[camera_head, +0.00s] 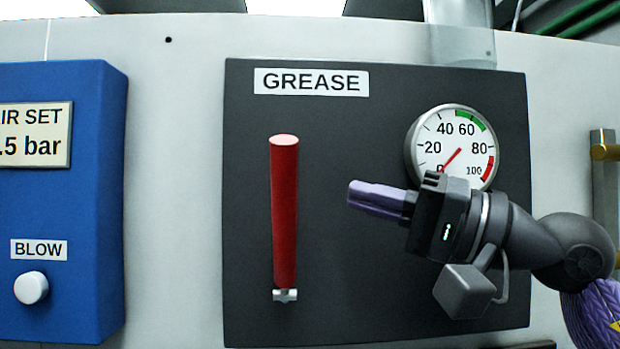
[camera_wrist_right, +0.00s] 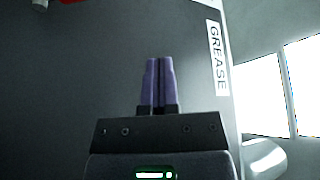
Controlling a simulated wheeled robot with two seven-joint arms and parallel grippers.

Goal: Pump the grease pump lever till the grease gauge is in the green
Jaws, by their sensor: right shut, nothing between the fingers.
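The red grease pump lever (camera_head: 284,215) stands upright on the dark panel, with a small metal pivot at its lower end. A bit of red, likely the lever (camera_wrist_right: 75,2), shows at the top edge of the right wrist view. My left gripper is out of view.
The dark panel (camera_head: 350,290) carries a GREASE label (camera_head: 311,81). A blue box (camera_head: 90,180) with a white BLOW button (camera_head: 31,288) stands to the left. A metal bar with brass fittings (camera_head: 605,190) is at the far right. Space between gripper and lever is free.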

